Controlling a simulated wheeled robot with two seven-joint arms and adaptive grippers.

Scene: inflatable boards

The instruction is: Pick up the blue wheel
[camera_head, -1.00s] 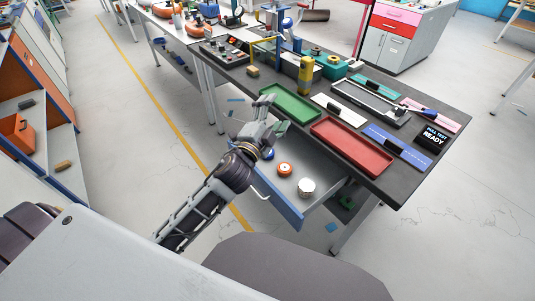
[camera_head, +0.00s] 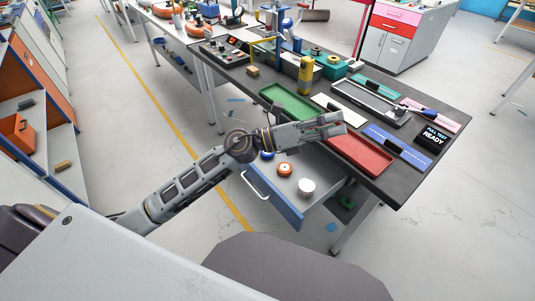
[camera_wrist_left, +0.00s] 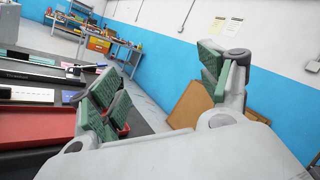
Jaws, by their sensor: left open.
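The blue wheel (camera_head: 267,156) lies in the open drawer, at its left end. My forearm and wrist pass just above it and partly cover it. An orange wheel (camera_head: 285,169) and a white wheel (camera_head: 306,188) lie to its right in the same drawer (camera_head: 276,196). My left gripper (camera_head: 338,123) is open and empty above the near edge of the table, over the red tray, well right of the blue wheel. Its green-padded fingers stand apart in the left wrist view (camera_wrist_left: 165,88). The right gripper is out of view.
The floor to the left is clear.

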